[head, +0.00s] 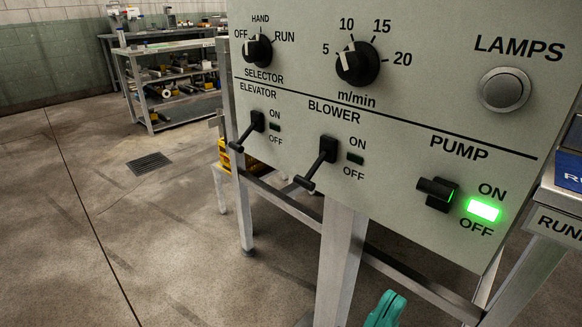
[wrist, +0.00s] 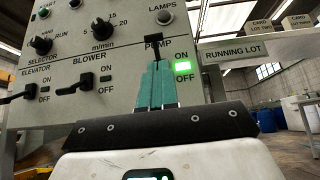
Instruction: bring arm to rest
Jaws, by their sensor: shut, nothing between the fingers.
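My gripper (head: 387,309) shows as teal fingertips at the bottom edge of the head view, below the control panel (head: 300,85) and apart from it. In the wrist view my gripper (wrist: 155,86) has its two teal fingers together, with nothing between them. They point up toward the PUMP lever (wrist: 157,47), overlapping the panel in the picture. The PUMP lever also shows in the head view (head: 437,192), beside a lit green lamp (head: 483,210). The rest of my arm is hidden in the head view.
The ELEVATOR lever (head: 247,131) and BLOWER lever (head: 318,165) slant down beside dark lamps. Metal legs (head: 338,262) hold the panel. A RUNNING LOT sign (head: 558,227) stands at the right. Open floor (head: 120,235) lies left, with shelving (head: 168,85) at the back.

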